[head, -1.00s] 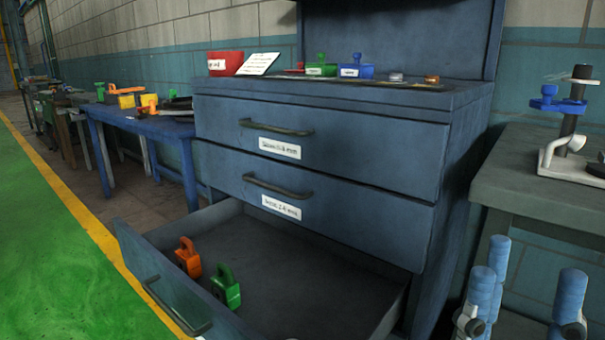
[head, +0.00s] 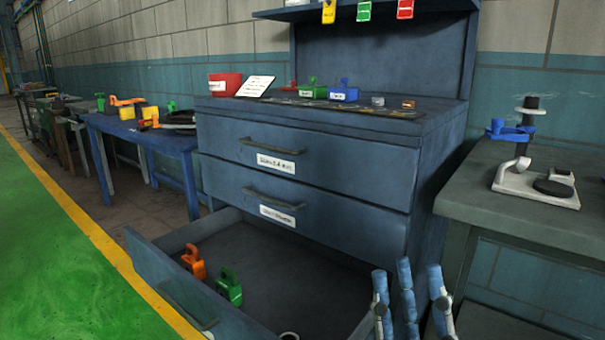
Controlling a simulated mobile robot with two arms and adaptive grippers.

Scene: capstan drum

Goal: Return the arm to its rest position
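My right gripper (head: 406,270) shows at the bottom of the head view, right of centre. Its blue-tipped fingers point up and stand apart, with nothing between them. It appears in front of the right end of the blue drawer cabinet (head: 300,180); whether it touches the cabinet I cannot tell. The rest of the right arm is below the frame. My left gripper is not in view. The cabinet's bottom drawer (head: 165,285) is pulled out, with an orange padlock-shaped piece (head: 194,264) and a green one (head: 229,288) inside. The two upper drawers are shut.
A grey bench (head: 470,195) with a white-based stand (head: 535,187) is close at right. A blue table (head: 140,125) stands at left. A red bin (head: 224,85) and small coloured parts lie on the cabinet top. The green floor (head: 60,270) at left is clear.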

